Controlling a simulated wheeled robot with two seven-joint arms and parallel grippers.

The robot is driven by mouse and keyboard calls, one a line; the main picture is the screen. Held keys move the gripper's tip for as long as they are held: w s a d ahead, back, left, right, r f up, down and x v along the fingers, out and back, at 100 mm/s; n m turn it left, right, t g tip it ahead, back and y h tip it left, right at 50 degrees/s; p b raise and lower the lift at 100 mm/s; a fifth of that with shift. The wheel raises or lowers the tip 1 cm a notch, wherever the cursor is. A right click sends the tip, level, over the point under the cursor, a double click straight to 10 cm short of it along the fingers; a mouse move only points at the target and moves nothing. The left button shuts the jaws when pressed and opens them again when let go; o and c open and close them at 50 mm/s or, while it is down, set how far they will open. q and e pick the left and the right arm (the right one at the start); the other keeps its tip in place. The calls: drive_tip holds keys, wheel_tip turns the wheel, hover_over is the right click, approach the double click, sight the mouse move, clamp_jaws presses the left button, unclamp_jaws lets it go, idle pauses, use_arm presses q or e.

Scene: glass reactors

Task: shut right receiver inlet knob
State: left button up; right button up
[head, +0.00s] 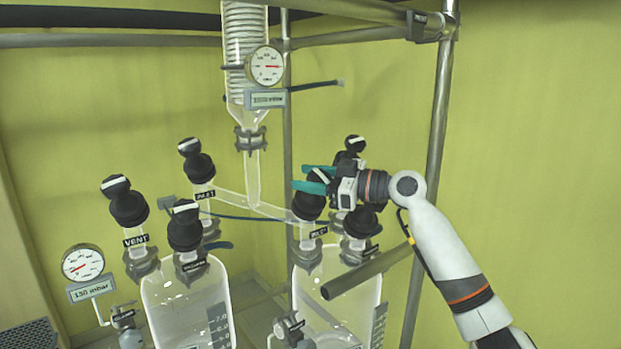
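The right receiver (372,290) is a glass vessel at the lower right. Its inlet knob (308,207) is black, with a white bar on its small cap, and stands on the neck where the slanting glass tube (245,204) from the condenser arrives. The label below it is partly legible. My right gripper (312,178) reaches in from the right, its two teal fingers apart, one on the far side and one on the near side of the knob's cap. The fingers hide part of the cap, and I cannot tell whether they press on it. My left gripper is not in view.
Other black knobs (355,145) stand close behind and beside my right gripper. The left receiver (180,310) carries several knobs, including the vent knob (127,207). The condenser (246,60) hangs above. Metal frame posts (430,150) stand close to my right arm. A left gauge (83,263) reads 130 mbar.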

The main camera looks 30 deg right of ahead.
drive_tip(key=shift+c, duration=1.1)
drive_tip(key=shift+m+t+h, duration=0.3)
drive_tip(key=shift+m, duration=0.1)
